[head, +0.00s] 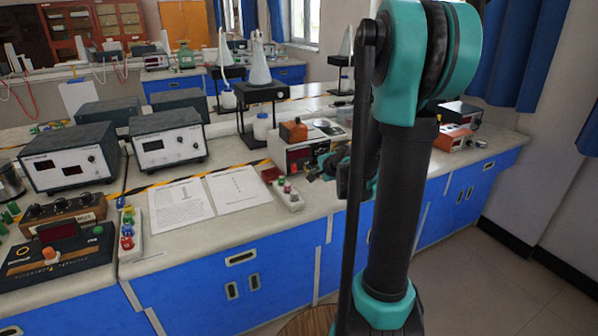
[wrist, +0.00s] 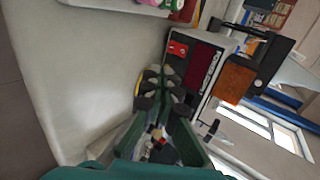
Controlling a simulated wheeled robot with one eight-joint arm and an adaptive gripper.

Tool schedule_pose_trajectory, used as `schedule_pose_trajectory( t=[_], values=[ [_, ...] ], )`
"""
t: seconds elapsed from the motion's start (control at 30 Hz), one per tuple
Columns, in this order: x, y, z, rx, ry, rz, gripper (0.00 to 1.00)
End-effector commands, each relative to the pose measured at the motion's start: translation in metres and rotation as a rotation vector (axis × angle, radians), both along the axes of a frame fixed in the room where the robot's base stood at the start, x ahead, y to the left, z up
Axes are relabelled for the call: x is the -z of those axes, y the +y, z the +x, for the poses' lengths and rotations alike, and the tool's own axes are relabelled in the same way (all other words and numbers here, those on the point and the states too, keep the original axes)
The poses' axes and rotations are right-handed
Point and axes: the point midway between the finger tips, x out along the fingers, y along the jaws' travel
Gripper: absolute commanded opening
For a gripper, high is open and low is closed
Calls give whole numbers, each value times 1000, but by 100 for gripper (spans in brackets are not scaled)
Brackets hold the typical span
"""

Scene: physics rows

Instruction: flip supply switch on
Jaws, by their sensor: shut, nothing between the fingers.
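My gripper (head: 325,168) is just right of the supply's front in the head view. In the wrist view, my gripper (wrist: 165,88) is shut and empty, its dark fingertips close to the panel near the red part. Contact cannot be told.
An orange block (head: 293,130) sits on top of the supply. A white strip with coloured knobs (head: 290,194) lies in front of it. Open papers (head: 205,202) and other instruments (head: 167,142) are to the left. An orange-fronted device (head: 452,138) stands to the right.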

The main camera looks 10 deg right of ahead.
Motion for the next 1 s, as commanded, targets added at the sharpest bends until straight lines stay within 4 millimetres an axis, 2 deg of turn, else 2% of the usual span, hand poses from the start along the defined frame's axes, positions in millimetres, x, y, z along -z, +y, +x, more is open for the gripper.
schedule_pose_trajectory(
  t=[0.17,0.37,0.87,1.0],
  values=[
    [3,2,5,-1,0,0,0],
    [16,7,22,-1,0,0,0],
    [57,26,78,-1,0,0,0],
    [60,32,97,-1,0,0,0]
  ],
)
